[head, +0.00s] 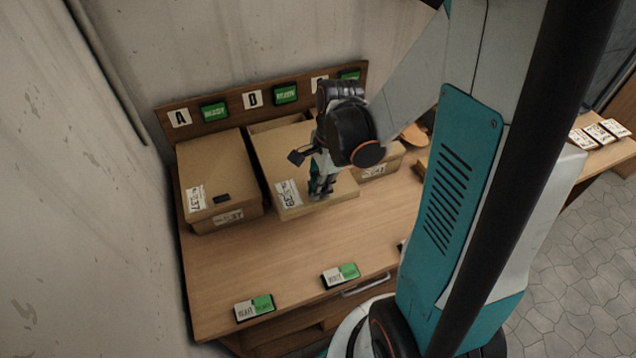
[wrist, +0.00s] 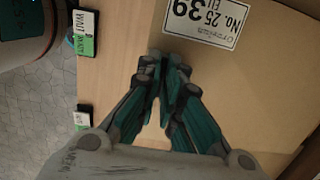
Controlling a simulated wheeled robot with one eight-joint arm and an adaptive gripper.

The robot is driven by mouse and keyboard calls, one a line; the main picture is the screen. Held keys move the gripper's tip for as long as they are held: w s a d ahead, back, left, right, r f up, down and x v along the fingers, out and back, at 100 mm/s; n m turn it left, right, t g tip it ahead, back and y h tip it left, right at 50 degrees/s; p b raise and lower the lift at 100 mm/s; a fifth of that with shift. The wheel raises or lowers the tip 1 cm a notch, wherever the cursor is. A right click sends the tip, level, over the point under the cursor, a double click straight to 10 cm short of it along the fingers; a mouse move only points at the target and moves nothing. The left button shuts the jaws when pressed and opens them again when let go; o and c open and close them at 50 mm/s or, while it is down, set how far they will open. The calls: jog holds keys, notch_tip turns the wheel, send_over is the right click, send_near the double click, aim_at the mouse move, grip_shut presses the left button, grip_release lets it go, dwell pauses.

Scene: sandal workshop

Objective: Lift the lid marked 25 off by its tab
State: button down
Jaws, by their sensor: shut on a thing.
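The cardboard lid marked 25 (head: 275,165) is in the middle of the bench in the head view. Its label reads No. 25, EU 39 in the wrist view, where the lid (wrist: 265,80) fills the right side. My gripper (head: 320,195) is at the lid's front edge, beside the label. In the wrist view its fingers (wrist: 165,62) are closed together at that edge; they hide the tab. The lid appears raised and set forward of its box (head: 277,122), whose back part shows behind it. The rest of that box is hidden.
A closed box marked 37 (head: 222,170) with a black tab stands close on the left. Another box (head: 380,165) stands on the right, partly behind my arm. The bench front (head: 270,260) is clear.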

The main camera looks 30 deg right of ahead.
jog(key=shift+s+a+r+p, duration=0.1)
jog(key=shift+s+a+r, duration=0.05)
jog(key=shift+s, duration=0.55)
jog(key=shift+s+a+r+p, duration=0.1)
jog(key=shift+s+r+p, duration=0.05)
jog(key=shift+s, duration=0.55)
jog(key=shift+s+a+r+p, duration=0.1)
jog(key=shift+s+a+r, duration=0.05)
jog(key=shift+s, duration=0.55)
jog(key=shift+s, duration=0.1)
jog(key=s+a+r+p, duration=0.1)
jog(key=s+r+p, duration=0.2)
jog(key=s, duration=0.5)
jog(key=shift+a, duration=0.35)
jog(key=shift+w, duration=0.1)
